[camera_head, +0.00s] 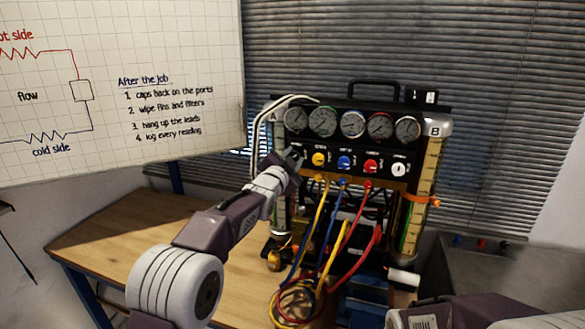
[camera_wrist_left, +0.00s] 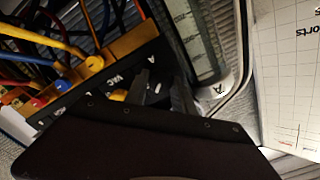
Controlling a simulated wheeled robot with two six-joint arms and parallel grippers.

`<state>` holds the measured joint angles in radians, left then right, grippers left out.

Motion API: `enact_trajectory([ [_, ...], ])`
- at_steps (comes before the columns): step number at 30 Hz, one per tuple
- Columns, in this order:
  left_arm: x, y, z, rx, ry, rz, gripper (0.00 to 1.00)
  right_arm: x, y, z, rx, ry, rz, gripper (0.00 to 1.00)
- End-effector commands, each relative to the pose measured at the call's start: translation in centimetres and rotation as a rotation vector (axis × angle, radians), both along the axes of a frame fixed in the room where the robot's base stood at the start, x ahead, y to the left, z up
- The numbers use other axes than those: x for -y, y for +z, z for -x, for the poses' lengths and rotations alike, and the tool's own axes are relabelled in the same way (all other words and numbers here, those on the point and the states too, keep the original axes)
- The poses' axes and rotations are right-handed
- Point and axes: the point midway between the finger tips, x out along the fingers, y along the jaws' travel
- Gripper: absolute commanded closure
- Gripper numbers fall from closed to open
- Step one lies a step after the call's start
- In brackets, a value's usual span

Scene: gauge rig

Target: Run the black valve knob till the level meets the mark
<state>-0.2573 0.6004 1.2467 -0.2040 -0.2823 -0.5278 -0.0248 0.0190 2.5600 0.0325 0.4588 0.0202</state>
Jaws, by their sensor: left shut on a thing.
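The gauge rig (camera_head: 345,128) stands on the bench with a row of dials and a row of valve knobs below them. My left gripper (camera_head: 296,156) is at the left end of the knob row, shut on the black valve knob, which it mostly hides. In the left wrist view the gripper (camera_wrist_left: 158,92) closes on the dark knob beside the yellow one. Sight tube A (camera_wrist_left: 193,38) is next to it, with a printed scale. Tube B (camera_head: 433,165) at the rig's right has a scale and an orange band (camera_head: 422,200). I cannot read either liquid level. My right gripper is out of view.
Yellow, blue, red and white knobs (camera_head: 398,169) continue the row to the right. Yellow, blue and red hoses (camera_head: 325,235) hang in front and coil on the wooden bench (camera_head: 130,240).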

Motion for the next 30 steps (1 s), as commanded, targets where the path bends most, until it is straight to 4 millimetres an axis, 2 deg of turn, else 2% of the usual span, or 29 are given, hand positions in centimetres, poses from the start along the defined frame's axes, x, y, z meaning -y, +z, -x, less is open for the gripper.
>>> enact_trajectory([
  [1,0.0,-0.5,0.0,0.014,0.0,-0.04,1.0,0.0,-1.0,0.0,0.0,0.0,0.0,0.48],
  [3,0.0,-0.5,0.0,0.035,-0.001,-0.102,1.0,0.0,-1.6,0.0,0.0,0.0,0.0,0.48],
  [12,0.1,-0.3,0.0,0.118,-0.001,-0.361,1.0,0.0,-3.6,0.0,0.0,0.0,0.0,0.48],
  [21,0.1,-0.2,0.0,0.181,-0.001,-0.554,1.0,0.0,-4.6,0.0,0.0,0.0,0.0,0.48],
  [30,0.1,-0.2,0.0,0.21,-0.001,-0.651,1.0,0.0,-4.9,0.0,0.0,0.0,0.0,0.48],
])
